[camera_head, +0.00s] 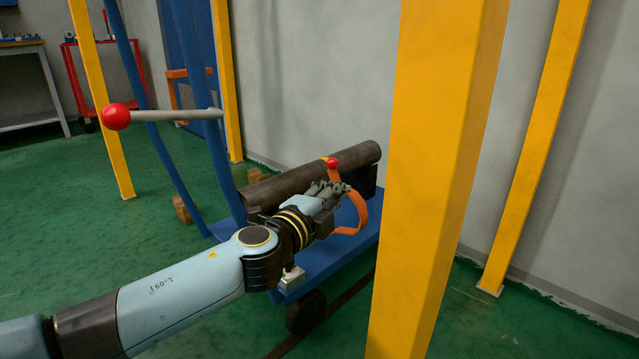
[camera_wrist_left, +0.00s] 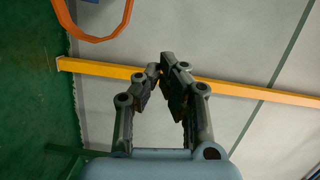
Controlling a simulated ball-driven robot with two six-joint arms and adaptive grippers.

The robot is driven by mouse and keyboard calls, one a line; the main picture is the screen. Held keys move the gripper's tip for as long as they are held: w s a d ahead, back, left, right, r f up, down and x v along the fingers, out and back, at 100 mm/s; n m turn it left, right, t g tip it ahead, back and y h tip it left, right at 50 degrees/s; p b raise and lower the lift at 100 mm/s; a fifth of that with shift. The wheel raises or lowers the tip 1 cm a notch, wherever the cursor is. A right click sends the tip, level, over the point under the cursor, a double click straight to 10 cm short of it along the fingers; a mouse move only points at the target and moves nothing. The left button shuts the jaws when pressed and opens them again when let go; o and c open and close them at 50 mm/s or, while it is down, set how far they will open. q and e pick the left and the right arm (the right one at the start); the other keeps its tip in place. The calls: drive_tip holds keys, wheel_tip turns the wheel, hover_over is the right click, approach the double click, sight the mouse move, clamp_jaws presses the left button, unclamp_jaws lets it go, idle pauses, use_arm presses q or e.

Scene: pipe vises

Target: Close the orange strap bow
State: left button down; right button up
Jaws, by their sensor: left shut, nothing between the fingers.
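The orange strap bow (camera_head: 361,212) curves up from the blue cart's deck, on the near side of the dark steel pipe (camera_head: 355,159). A red knob (camera_head: 332,162) shows just above my fingers. My left gripper (camera_head: 340,187) is shut and empty beside the bow. Its fingers hide part of the bow and pipe, and I cannot tell if they touch the bow. In the left wrist view, the fingertips (camera_wrist_left: 163,66) meet with nothing between them, and an orange loop of the bow (camera_wrist_left: 104,38) is at the upper left. My right gripper is not in view.
The pipe lies on a blue cart (camera_head: 352,247). A thick yellow post (camera_head: 440,150) stands close to the right of it. A grey lever with a red ball (camera_head: 117,117) sticks out at the left.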

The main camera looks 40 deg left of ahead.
sight(334, 161)
use_arm(q)
drive_tip(key=w+a, duration=0.5)
drive_tip(key=w, duration=0.5)
drive_tip(key=shift+a+f+b, duration=0.3)
drive_tip(key=shift+a+b, duration=0.05)
drive_tip(key=shift+a, duration=0.05)
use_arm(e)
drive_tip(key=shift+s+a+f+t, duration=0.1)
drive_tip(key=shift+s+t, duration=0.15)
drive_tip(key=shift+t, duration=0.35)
use_arm(q)
drive_tip(key=a, duration=0.1)
drive_tip(key=a+r+n+p, duration=0.1)
drive_tip(key=a, duration=0.1)
drive_tip(key=shift+w+a, duration=0.15)
drive_tip(key=shift+a, duration=0.05)
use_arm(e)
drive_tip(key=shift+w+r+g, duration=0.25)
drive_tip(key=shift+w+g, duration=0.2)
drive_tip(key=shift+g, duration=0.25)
